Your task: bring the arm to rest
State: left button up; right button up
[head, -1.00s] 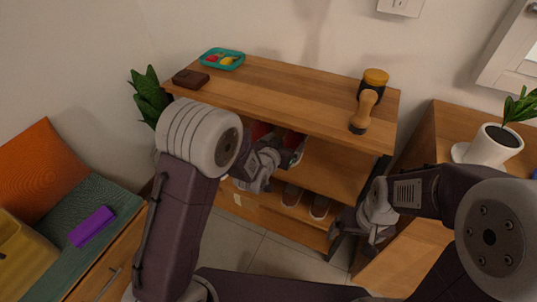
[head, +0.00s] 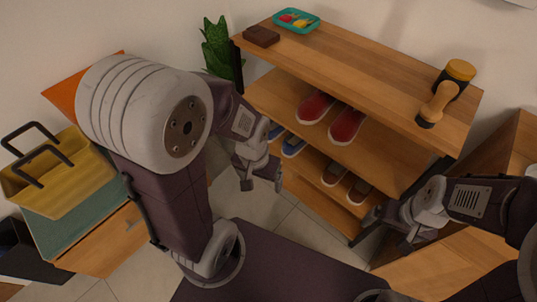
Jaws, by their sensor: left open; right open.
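My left gripper (head: 262,177) hangs in front of the shelf, left of the middle of the head view. It is open and nothing shows between its fingers. My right gripper (head: 390,232) is near the shelf's lower right side and is open, with nothing seen in it. Both arms are bent, and my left arm's big pale joint covers much of the left part of the view.
A wooden shoe rack (head: 350,60) stands ahead, with red shoes (head: 347,124) inside and a brown box (head: 262,36), teal tray (head: 297,20) and wooden-handled brush (head: 437,104) on top. A yellow bag (head: 60,180) sits on a bench at left. A wooden cabinet (head: 500,160) stands at right.

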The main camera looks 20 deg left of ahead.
notch_tip(320, 180, up, 31)
jog(key=p, duration=3)
jog(key=shift+p, duration=0.35)
jog(key=shift+r, duration=0.1)
